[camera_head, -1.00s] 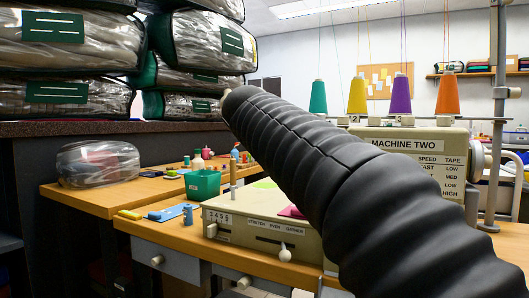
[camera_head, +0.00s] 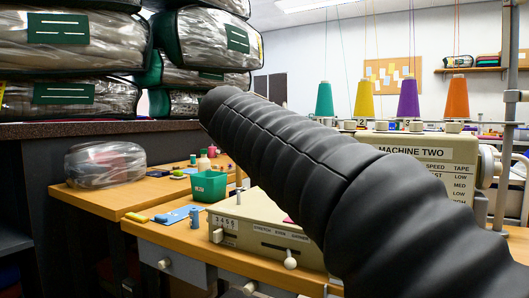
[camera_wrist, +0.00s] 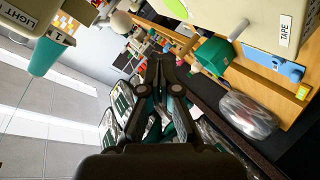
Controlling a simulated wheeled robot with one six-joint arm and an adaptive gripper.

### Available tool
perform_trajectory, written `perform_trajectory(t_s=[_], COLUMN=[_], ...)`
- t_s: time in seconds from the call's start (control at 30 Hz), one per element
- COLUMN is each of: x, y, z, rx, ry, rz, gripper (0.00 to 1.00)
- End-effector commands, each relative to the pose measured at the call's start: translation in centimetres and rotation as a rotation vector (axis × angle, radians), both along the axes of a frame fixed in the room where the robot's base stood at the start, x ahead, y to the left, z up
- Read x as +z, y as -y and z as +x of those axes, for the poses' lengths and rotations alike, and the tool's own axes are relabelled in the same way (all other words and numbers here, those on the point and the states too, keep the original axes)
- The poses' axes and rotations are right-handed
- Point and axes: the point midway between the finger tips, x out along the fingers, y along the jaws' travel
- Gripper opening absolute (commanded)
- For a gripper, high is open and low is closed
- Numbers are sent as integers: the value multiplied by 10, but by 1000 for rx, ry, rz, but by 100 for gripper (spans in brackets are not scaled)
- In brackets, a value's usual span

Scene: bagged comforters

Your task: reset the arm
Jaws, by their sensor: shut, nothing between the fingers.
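My arm, in a black ribbed sleeve, reaches from the lower right toward the upper left in the head view, in front of the sewing machine. My gripper (camera_wrist: 160,62) shows in the wrist view, with its dark fingers together and nothing between them. It hangs in the air, and its tips point toward the desk side of the room. In the head view the fingers are hidden behind the sleeve. Bagged comforters (camera_head: 65,40) are stacked on a dark counter at the left; they also show behind the gripper in the wrist view (camera_wrist: 122,105).
The machine marked MACHINE TWO (camera_head: 425,150) stands close by my arm, with several coloured thread cones above. A green bin (camera_head: 208,186) and small sewing items sit on the wooden desk (camera_head: 95,200). A clear bag (camera_head: 105,164) lies on the desk's left. The dark counter (camera_head: 60,130) edges the left.

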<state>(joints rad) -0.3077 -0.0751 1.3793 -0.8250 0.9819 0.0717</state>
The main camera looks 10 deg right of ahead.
Motion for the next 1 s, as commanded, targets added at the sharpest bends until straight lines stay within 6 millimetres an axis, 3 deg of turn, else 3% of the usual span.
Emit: perform_trajectory(t_s=[0.3, 0.5, 0.57, 0.67, 0.77, 0.87, 1.0], x=[-25, -29, -40, -79, -129, -178, -234], y=[-18, -23, -29, -41, -50, -47, -32], z=[-42, -50, -50, -50, -66, -97, -153], rx=[1, 14, 33, 69, 107, 119, 93], ry=[0, -4, -30, -112, -221, -333, -459], rz=[1, -9, 6, 36, 95, 182, 330], gripper=[0, 0, 0, 0, 0, 0, 0])
